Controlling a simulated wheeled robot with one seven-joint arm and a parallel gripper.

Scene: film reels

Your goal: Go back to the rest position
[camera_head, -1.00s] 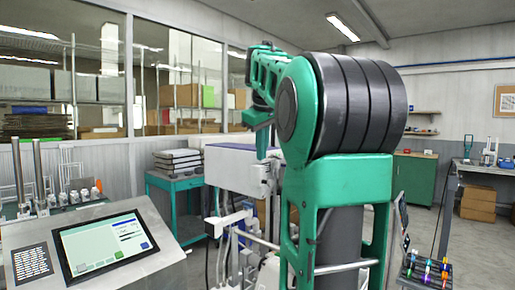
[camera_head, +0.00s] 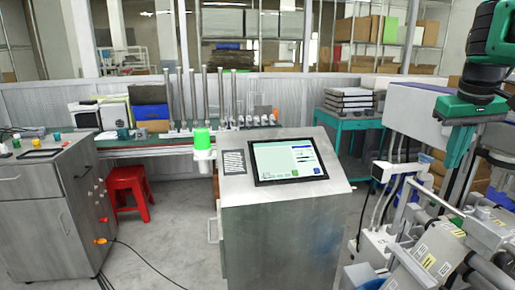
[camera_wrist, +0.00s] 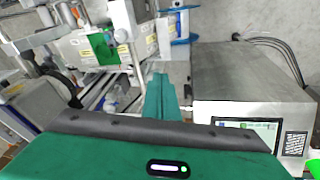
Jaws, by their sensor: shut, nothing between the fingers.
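My gripper (camera_head: 453,158) is at the right of the head view, green, with its fingers pointing down. It is shut and empty. It hangs in the air to the right of the metal console and near the grey machine (camera_head: 440,245). In the wrist view the closed green fingers (camera_wrist: 158,95) show at the middle, between the machine on the left and the console on the right. Most of my arm is outside the head view.
A metal console (camera_head: 280,230) with a tablet screen (camera_head: 287,161) stands in the centre. A grey cabinet (camera_head: 50,220) and a red stool (camera_head: 130,190) are at the left. A teal table (camera_head: 350,123) with stacked trays stands behind. Bare floor lies between cabinet and console.

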